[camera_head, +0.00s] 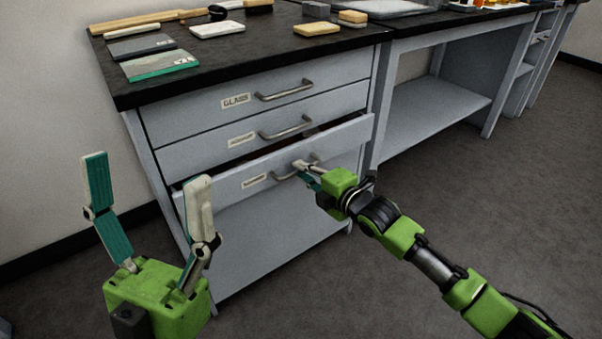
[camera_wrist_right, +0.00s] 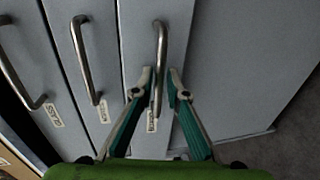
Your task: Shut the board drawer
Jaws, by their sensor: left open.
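The lowest drawer (camera_head: 236,187) of the grey cabinet stands pulled out a little, with a dark gap above its front. Its label is too small to read, so I cannot confirm that it is the board drawer. Its curved metal handle (camera_wrist_right: 161,45) runs between the fingertips of my right gripper (camera_wrist_right: 161,78), which are drawn close together around it. In the head view my right gripper (camera_head: 303,167) is at this handle and partly covers it. My left gripper (camera_head: 145,170) is open and empty, with its fingers wide apart, at the lower left in front of the cabinet.
Two drawers above, the top one labelled GLASS (camera_head: 236,101), look shut. The black worktop (camera_head: 255,45) holds a green-edged plate (camera_head: 160,65), sponges (camera_head: 316,28) and brushes. Open shelving (camera_head: 435,106) stands to the right. The floor at lower right is clear apart from my arm.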

